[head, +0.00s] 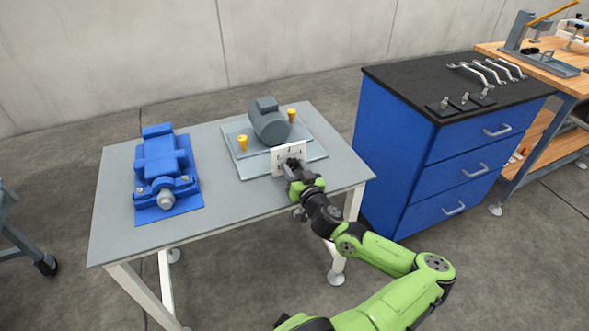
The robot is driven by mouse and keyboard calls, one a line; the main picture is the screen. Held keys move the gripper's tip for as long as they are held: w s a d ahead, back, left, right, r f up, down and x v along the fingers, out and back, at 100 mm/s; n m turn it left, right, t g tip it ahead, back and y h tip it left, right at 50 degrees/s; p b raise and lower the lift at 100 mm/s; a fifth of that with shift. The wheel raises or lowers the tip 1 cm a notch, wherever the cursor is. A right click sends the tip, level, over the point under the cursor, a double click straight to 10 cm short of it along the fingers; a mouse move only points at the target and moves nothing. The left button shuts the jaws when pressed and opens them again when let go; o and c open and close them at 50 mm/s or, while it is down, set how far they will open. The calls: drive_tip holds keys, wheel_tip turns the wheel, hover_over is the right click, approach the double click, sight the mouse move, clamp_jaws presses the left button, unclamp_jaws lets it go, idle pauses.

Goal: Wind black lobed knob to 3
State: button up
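A white panel (279,161) with small dark marks stands upright at the front of a grey plate on the table. My gripper (294,164) is right at the front face of this panel, reaching in from the lower right. The black lobed knob cannot be made out; my gripper covers the middle and lower part of the panel. The panel's numbers are too small to read. The fingers are too small and dark to show whether they are open or shut, or whether they touch a knob.
A grey motor (268,122) sits behind the panel on the grey plate (252,170), with yellow knobs (242,142) on either side. A blue machine (161,165) stands at the left of the table (115,225). A blue drawer cabinet (400,150) stands to the right. The table's front left is clear.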

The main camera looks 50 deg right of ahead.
drive_tip(key=shift+c, duration=1.4)
drive_tip(key=shift+m, duration=0.3)
drive_tip(key=m+p, duration=0.1)
drive_tip(key=m, duration=0.4)
drive_tip(key=shift+r, duration=0.1)
drive_tip(key=m+p, duration=0.2)
drive_tip(key=m, duration=0.3)
drive_tip(key=shift+r+m+p, duration=0.1)
drive_tip(key=shift+m+p, duration=0.2)
drive_tip(key=shift+m, duration=0.1)
drive_tip(key=m+p, duration=0.3)
drive_tip(key=m, duration=0.3)
drive_tip(key=shift+p, duration=0.3)
drive_tip(key=m+p, duration=0.2)
drive_tip(key=m, duration=0.4)
drive_tip(key=shift+m+p, duration=0.3)
